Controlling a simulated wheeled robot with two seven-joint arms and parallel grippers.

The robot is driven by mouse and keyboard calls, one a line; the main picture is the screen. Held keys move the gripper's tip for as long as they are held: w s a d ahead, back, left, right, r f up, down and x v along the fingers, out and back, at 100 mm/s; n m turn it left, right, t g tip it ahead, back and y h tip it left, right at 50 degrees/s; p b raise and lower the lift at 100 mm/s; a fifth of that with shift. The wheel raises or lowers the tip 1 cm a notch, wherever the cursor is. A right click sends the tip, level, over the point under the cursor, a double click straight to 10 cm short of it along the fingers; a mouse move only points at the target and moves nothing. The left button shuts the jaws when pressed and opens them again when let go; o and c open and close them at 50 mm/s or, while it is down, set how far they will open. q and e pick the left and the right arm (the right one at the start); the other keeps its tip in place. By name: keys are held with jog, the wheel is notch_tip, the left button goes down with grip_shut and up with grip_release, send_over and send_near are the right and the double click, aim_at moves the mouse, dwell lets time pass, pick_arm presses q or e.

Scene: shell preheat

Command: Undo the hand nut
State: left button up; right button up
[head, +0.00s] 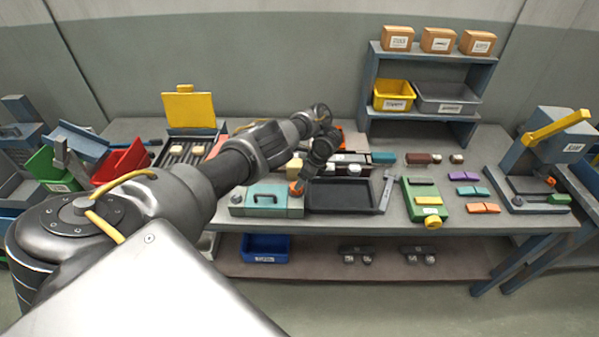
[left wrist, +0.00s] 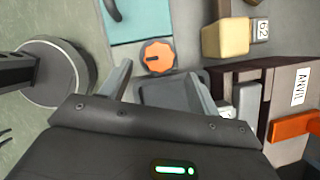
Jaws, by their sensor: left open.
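A round orange knob with a scalloped edge and a dark slot (left wrist: 157,56), which looks like the hand nut, sits at the edge of a teal box (left wrist: 138,22) in the left wrist view. In the head view the knob (head: 296,188) shows at the right end of the teal box (head: 268,199), partly hidden by my gripper. My left gripper (head: 302,181) points down close above it. In the left wrist view its two fingers (left wrist: 160,80) are apart, with the knob ahead between them and no visible contact. My right gripper is not in view.
A green fixture (head: 422,200) with a yellow round end stands farther right.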

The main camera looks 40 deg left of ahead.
pick_arm(q)
jog(key=p+v, duration=0.3)
jog(key=v, duration=0.2)
jog(key=shift+r, duration=0.2)
jog(key=shift+d+f, duration=0.1)
